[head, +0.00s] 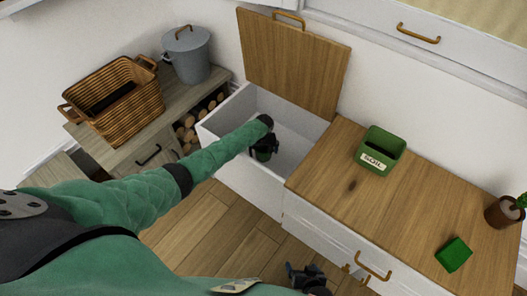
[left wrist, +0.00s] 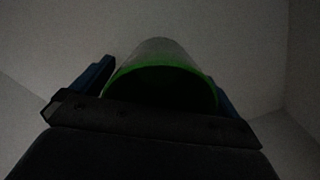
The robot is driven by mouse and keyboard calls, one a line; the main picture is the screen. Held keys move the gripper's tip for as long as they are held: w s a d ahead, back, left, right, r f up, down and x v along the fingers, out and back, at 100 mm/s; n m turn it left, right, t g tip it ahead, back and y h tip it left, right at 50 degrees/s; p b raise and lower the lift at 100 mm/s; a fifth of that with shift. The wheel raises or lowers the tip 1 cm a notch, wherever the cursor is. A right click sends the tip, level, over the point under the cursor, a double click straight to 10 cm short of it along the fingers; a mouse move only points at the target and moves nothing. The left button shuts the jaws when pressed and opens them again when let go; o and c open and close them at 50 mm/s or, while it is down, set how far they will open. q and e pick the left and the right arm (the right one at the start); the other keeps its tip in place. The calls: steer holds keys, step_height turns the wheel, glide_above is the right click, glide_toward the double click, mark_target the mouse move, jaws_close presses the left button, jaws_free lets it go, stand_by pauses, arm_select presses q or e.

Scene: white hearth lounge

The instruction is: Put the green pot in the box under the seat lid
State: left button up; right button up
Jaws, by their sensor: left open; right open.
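The wooden seat lid (head: 292,65) stands raised at the back of the white box (head: 235,178), so the box is open from above. My left arm reaches down into the box, and my left gripper (head: 264,148) is inside it, seen small and dark. In the left wrist view the green pot (left wrist: 165,76) shows a bright green rim between the open, blue-edged fingers, with pale box walls around it. Its lower part is hidden behind the gripper. I cannot tell whether it touches the floor of the box. My right gripper (head: 306,277) is open and empty, low in front of the drawers.
A green bin labelled SOIL (head: 380,148), a green block (head: 453,254) and a potted plant (head: 505,210) are on the wooden seat top (head: 345,190) at right. A wicker basket (head: 115,105) and a grey lidded bucket (head: 187,55) stand on the left bench.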

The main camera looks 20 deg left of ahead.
arm_select(q)
step_height(320, 180, up, 12)
steer(key=p, duration=0.2)
stand_by(0.6)
